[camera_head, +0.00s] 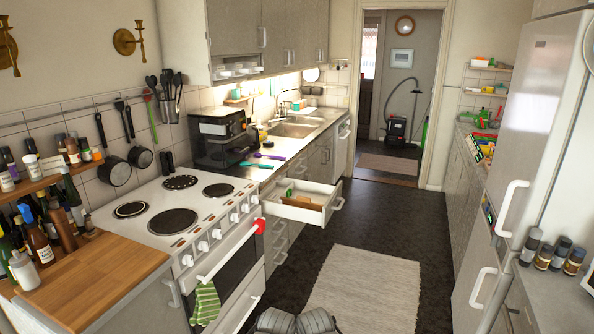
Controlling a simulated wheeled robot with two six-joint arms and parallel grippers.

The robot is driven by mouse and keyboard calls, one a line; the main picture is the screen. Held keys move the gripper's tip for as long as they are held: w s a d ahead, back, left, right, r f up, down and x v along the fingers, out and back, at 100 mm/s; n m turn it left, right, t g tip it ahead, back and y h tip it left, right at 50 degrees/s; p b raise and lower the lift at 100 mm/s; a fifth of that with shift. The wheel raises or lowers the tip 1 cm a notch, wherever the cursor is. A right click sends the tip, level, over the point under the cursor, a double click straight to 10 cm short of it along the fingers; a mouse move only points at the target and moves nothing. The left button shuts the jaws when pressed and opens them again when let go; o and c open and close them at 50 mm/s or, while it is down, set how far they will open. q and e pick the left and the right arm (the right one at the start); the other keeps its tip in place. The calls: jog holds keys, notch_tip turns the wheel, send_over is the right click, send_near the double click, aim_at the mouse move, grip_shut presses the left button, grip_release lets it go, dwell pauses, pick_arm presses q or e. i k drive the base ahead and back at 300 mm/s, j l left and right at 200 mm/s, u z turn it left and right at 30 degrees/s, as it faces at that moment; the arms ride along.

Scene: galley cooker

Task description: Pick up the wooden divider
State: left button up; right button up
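A drawer (324,217) below the counter, on the left side of the aisle, stands pulled open. A brown wooden piece (302,204), which looks like the wooden divider, lies inside it near the front. A small green item (289,192) is in the drawer beside the wooden piece. The drawer's inner floor and the lower part of the wooden piece are partly hidden by the drawer wall.
A white cooker (172,223) stands left of the open drawer. Green and purple utensils (268,156) lie on the counter above it. A pale rug (366,290) covers the floor in front. A fridge (530,150) stands on the right. The dark floor between is clear.

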aim_at(301, 202)
jog(key=i, duration=1.9)
jog(key=i+z, duration=0.25)
jog(key=i, duration=0.25)
jog(key=i+j+z, duration=0.2)
jog(key=i, duration=0.25)
jog(key=i+j+z, duration=0.25)
jog(key=i, duration=0.2)
